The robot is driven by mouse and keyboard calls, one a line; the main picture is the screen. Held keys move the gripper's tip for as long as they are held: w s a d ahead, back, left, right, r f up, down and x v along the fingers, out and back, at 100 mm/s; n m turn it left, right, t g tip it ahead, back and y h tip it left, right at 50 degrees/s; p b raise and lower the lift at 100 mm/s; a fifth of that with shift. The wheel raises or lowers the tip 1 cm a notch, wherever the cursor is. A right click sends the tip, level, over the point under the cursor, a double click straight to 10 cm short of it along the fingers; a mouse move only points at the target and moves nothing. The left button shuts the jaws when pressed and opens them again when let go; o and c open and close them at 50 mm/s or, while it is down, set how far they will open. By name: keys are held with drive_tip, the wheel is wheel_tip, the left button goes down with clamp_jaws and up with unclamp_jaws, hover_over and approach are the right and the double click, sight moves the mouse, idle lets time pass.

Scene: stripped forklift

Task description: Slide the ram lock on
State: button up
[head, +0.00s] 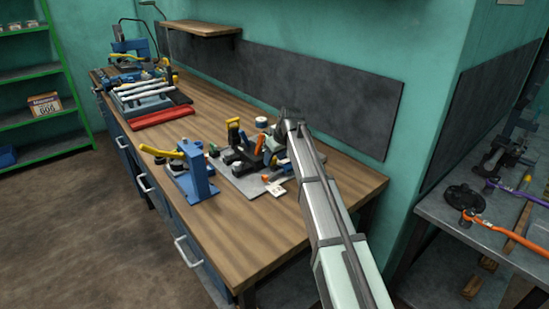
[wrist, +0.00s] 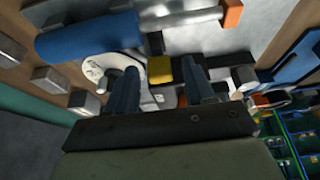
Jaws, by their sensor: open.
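The stripped forklift parts stand crowded on a grey plate (head: 247,186) on the bench in the head view. My gripper (head: 289,122) is above their back right side. In the wrist view my gripper (wrist: 160,88) has its two dark fingers apart, with a yellow block (wrist: 160,69) showing beyond the gap and nothing visibly held. A blue cylinder (wrist: 88,37) with a bare silver rod (wrist: 185,24) lies beyond the fingers; an orange piece (wrist: 231,15) is at the rod's end. I cannot tell which part is the ram lock.
A blue press-like fixture (head: 196,170) stands left of the plate. A grey rack of tools (head: 143,97) and a red tray (head: 160,117) are farther back on the wooden bench (head: 240,235). The bench front is clear. A wall (head: 385,150) borders the right side.

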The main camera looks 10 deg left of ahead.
drive_tip(key=shift+c, duration=0.3)
clamp_jaws()
idle(0.3)
